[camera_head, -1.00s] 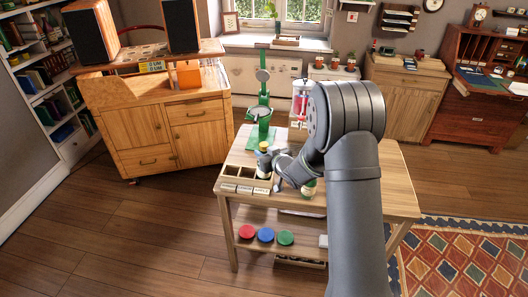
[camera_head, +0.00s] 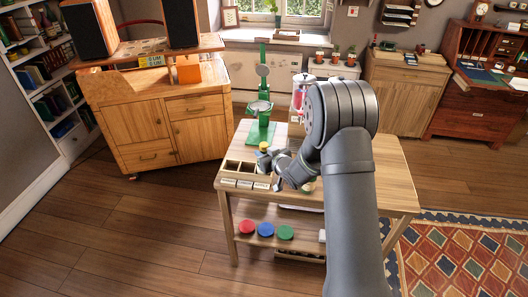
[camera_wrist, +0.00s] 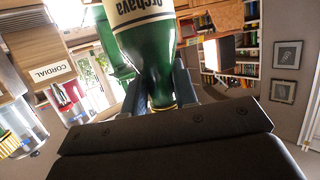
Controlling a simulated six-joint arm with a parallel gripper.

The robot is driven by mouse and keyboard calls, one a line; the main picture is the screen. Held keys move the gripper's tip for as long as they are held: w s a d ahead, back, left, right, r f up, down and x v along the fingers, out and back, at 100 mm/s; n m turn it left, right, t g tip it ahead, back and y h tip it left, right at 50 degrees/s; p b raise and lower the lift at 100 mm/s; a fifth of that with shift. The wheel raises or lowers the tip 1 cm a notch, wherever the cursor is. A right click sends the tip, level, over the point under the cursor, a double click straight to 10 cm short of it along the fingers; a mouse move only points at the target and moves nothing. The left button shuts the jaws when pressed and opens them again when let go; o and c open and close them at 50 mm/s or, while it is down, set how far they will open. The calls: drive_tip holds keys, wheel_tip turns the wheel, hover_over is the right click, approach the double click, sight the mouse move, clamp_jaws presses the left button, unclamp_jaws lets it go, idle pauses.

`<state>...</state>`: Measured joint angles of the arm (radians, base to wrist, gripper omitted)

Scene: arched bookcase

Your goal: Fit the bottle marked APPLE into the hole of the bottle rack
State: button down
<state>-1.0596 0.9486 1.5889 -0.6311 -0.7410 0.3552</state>
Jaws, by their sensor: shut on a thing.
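A green bottle (camera_wrist: 150,52) with a cream label is held at its neck in my gripper (camera_wrist: 162,98), seen in the wrist view. The label's lettering is only partly in frame, so I cannot read APPLE on it. A plate reading CORDIAL (camera_wrist: 52,72) shows in the wrist view.
The rack stands at the table's (camera_head: 380,185) front left. A green stand (camera_head: 261,125) rises just behind it. A red-filled jar (camera_head: 299,95) stands farther back. Another bottle (camera_head: 309,186) is mostly hidden behind my arm. Red, blue and green discs (camera_head: 266,229) lie on the lower shelf.

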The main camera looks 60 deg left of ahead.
drive_tip(key=shift+f, duration=0.1)
drive_tip(key=c, duration=1.1)
unclamp_jaws()
drive_tip(key=shift+o, duration=0.2)
drive_tip(key=shift+f, duration=0.1)
drive_tip(key=v, duration=1.7)
drive_tip(key=shift+d, duration=0.2)
drive_tip(key=x, duration=1.7)
drive_tip(key=shift+a, duration=0.25)
drive_tip(key=shift+d, duration=0.1)
